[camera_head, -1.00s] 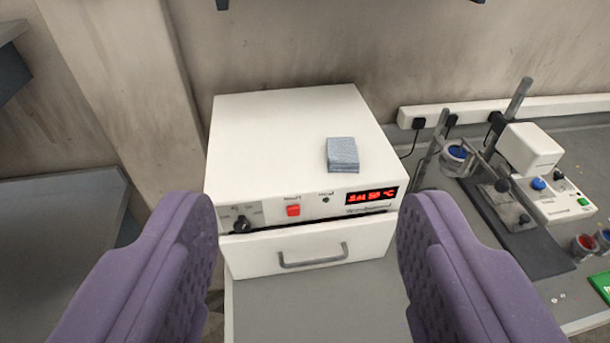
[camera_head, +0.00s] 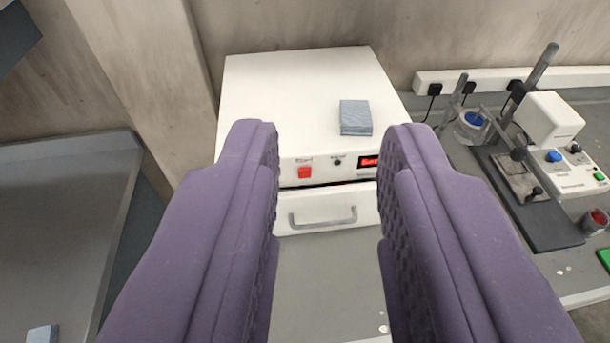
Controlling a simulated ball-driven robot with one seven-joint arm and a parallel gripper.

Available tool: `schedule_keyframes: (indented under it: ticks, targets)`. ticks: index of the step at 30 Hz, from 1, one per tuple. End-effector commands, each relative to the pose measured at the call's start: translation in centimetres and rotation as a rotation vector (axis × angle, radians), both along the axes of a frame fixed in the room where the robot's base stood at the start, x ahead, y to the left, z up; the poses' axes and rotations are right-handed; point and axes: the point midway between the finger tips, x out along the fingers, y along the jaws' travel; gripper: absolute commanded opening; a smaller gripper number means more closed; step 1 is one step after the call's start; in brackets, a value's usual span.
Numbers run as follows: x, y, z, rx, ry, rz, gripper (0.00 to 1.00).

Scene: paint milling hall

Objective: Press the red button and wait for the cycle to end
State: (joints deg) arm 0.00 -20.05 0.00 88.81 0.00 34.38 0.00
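In the picture the button shows in the gap, nearer the left finger. The fingers look apart from the machine. The dial at the panel's left is hidden behind the left finger.
A drawer with a grey handle (camera_head: 322,217) is below the panel. A folded blue-grey cloth (camera_head: 355,117) lies on the machine. A stand with a white device (camera_head: 548,118) is on the bench at right. A grey tray-like surface (camera_head: 65,225) is at left.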

Motion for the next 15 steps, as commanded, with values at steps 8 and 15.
schedule_keyframes:
  ticks: [8,15]
  targets:
    - [0.0,0.0,0.0,0.0,0.0,0.0,0.0]
    - [0.0,0.0,0.0,0.0,0.0,0.0,0.0]
